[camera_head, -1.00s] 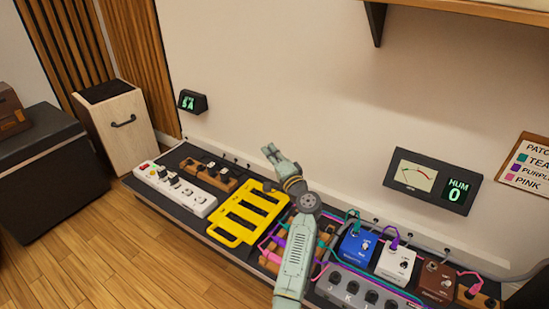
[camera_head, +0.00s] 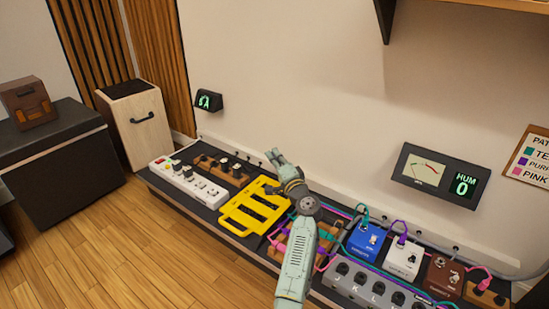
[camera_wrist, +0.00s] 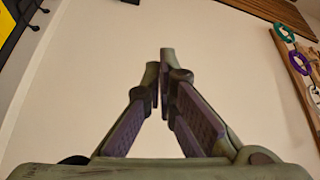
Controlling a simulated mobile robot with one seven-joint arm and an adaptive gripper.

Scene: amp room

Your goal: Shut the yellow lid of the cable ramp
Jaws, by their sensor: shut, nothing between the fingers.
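The yellow slotted lid (camera_head: 238,221) of the cable ramp lies nearly flat on the dark platform, left of my arm in the head view. A wooden block (camera_head: 283,243) with coloured cables sits just right of it, partly hidden by my arm. I cannot tell how the lid meets what lies beneath or beside it. My gripper (camera_head: 273,157) is above and behind the lid's far right edge, apart from it and pointing towards the wall. In the wrist view my gripper (camera_wrist: 163,62) is shut and empty, its fingertips together against the bare wall.
A white power strip (camera_head: 186,184) and a brown socket block (camera_head: 222,168) stand left of the lid. Blue (camera_head: 367,243), white (camera_head: 403,259) and brown (camera_head: 440,276) pedals stand on the right, behind a grey switch unit (camera_head: 372,293). A HUM meter (camera_head: 438,176) reads 0 on the wall.

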